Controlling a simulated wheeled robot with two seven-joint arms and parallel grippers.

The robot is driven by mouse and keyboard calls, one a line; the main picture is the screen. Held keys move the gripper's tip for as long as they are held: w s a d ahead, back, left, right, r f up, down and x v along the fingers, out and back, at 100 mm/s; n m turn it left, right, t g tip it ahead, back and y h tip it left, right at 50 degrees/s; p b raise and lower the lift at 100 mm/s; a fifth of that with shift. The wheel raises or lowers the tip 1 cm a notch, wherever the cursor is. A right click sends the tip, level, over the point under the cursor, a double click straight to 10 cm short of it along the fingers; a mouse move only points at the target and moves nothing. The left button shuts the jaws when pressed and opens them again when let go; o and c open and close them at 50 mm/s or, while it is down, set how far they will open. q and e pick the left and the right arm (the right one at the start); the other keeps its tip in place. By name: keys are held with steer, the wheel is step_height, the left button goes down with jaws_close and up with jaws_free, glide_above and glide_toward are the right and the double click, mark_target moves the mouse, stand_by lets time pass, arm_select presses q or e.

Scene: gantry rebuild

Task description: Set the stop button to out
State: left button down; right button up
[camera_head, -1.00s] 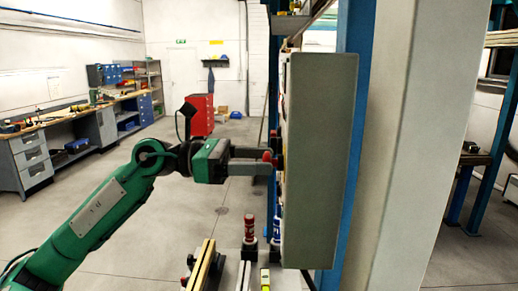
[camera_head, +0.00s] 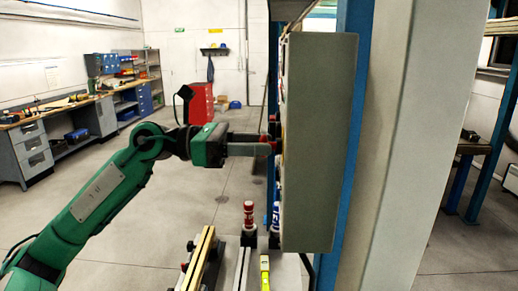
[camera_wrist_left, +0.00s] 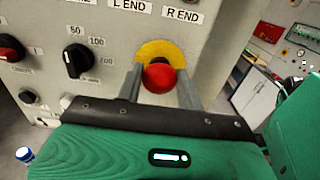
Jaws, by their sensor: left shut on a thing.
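The stop button (camera_wrist_left: 160,78) is a red mushroom head on a yellow disc on the grey control box, clear in the left wrist view. My left gripper (camera_wrist_left: 161,86) has one finger on each side of the red head and is shut on it. In the head view the left gripper (camera_head: 262,143) reaches the front face of the control box (camera_head: 320,150), seen nearly edge-on. A bit of red shows at the fingertips there. Whether the button is in or out cannot be told. My right gripper is not in view.
Left of the button on the panel are a black rotary knob (camera_wrist_left: 76,62) and a red-and-black switch (camera_wrist_left: 10,50). Below the box stand a red-capped cylinder (camera_head: 249,218) and rails (camera_head: 200,258). A blue post (camera_head: 354,120) is behind the box. Open floor lies to the left.

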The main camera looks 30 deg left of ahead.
arm_select(q)
steer(key=shift+s+a, duration=0.1)
steer(key=shift+a, duration=0.2)
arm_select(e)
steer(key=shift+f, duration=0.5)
arm_select(q)
steer(key=c, duration=0.9)
jaws_free()
steer(key=shift+a, duration=0.1)
steer(key=shift+s+a, duration=0.15)
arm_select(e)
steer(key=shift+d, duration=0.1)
arm_select(q)
steer(key=shift+b, duration=0.3)
